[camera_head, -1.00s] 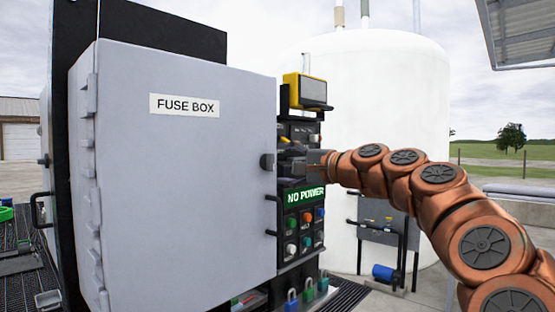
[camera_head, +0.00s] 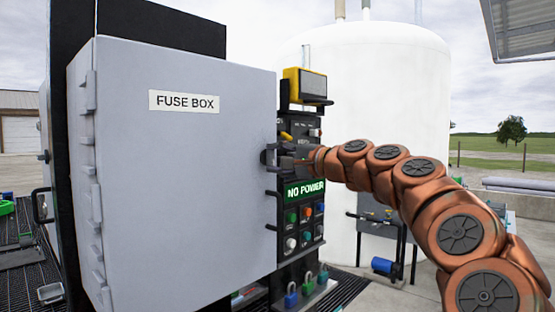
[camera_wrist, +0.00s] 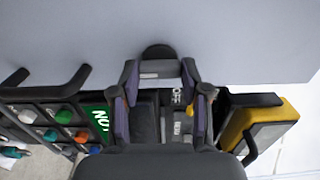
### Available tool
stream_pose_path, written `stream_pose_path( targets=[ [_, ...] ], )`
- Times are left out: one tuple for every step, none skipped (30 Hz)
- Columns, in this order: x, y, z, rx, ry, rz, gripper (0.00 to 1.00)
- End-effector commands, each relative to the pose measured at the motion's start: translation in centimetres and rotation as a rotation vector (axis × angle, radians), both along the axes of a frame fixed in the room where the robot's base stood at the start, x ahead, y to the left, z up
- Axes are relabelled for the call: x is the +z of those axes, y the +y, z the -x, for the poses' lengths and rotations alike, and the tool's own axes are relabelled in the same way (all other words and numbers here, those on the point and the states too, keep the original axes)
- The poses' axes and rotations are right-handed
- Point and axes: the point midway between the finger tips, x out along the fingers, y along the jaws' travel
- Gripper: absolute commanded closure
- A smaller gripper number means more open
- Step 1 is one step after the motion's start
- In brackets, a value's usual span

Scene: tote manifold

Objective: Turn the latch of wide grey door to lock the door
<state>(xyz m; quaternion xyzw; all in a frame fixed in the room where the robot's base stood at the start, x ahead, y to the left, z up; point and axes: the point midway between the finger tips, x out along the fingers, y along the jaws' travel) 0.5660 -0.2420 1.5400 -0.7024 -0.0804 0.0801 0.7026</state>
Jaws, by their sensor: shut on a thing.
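The wide grey door (camera_head: 190,210) of the fuse box, labelled FUSE BOX, appears closed and fills the left half of the head view. Its dark latch (camera_wrist: 158,50) is a rounded knob at the door's edge in the wrist view. My gripper (camera_head: 274,153) reaches it from the right at the door's right edge. In the wrist view my gripper (camera_wrist: 160,70) has a finger on each side just at the latch, and it is shut on it. The fingers hide part of the latch in the head view, so its exact angle is hard to tell.
A control panel with a green NO POWER sign (camera_head: 305,190) and coloured buttons sits right behind the gripper. A yellow device (camera_head: 304,86) is above it. Black handles (camera_head: 272,211) stick out below the latch. Padlocks (camera_head: 291,296) hang lower down. A white tank (camera_head: 400,90) stands behind.

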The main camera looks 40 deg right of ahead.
Motion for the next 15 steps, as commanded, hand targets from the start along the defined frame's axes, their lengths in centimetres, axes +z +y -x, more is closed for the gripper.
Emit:
stream_pose_path(
  targets=[
    [-0.04, 0.01, -0.01, 0.000, 0.001, 0.000, 0.84],
    [-0.04, 0.01, -0.01, 0.000, 0.001, 0.000, 0.88],
    [-0.04, 0.00, -0.01, 0.000, 0.001, 0.000, 0.89],
    [-0.05, 0.01, -0.02, 0.000, 0.001, 0.000, 0.89],
    [-0.07, 0.01, -0.02, 0.000, 0.001, 0.001, 0.89],
    [-0.08, 0.01, -0.01, 0.000, 0.000, 0.004, 0.89],
    [-0.11, 0.00, -0.01, 0.000, 0.000, 0.006, 0.89],
    [-0.12, 0.00, 0.00, 0.000, -0.002, 0.011, 0.89],
    [-0.17, 0.00, 0.00, 0.000, -0.004, 0.018, 0.89],
    [-0.19, -0.01, 0.01, 0.000, -0.006, 0.024, 0.89],
    [-0.22, -0.01, 0.01, 0.000, -0.008, 0.033, 0.89],
    [-0.26, -0.02, 0.01, 0.000, -0.012, 0.046, 0.89],
    [-0.30, -0.01, 0.02, 0.001, -0.015, 0.058, 0.89],
    [-0.36, -0.01, 0.00, 0.001, -0.018, 0.072, 0.89],
    [-0.46, 0.00, -0.02, 0.001, -0.022, 0.094, 0.89]
  ],
)
